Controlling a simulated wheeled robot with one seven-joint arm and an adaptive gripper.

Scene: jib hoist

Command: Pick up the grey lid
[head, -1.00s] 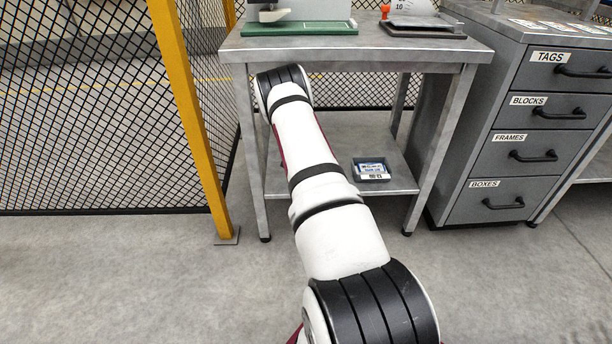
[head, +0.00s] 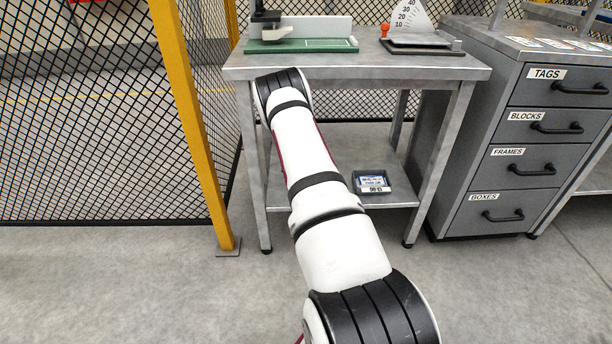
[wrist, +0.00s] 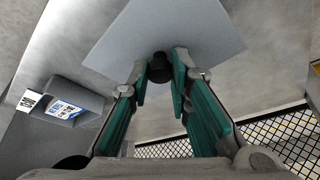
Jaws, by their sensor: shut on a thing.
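The grey lid (wrist: 205,35) is a flat, light grey plate with a black knob (wrist: 160,68) in the wrist view. My gripper (wrist: 160,82) has its teal fingers on either side of the knob and is shut on it. The plate lies just beyond the fingertips. In the head view my arm reaches toward the grey bench, and my gripper and the lid are hidden. I cannot tell whether the lid touches anything beneath it.
A small dark tray with labels (head: 371,188) sits on the lower shelf of the bench (head: 360,73); a labelled tray also shows in the wrist view (wrist: 72,104). A green-based device (head: 300,45) stands on top. A drawer cabinet (head: 490,130) is right, a yellow post (head: 190,120) left.

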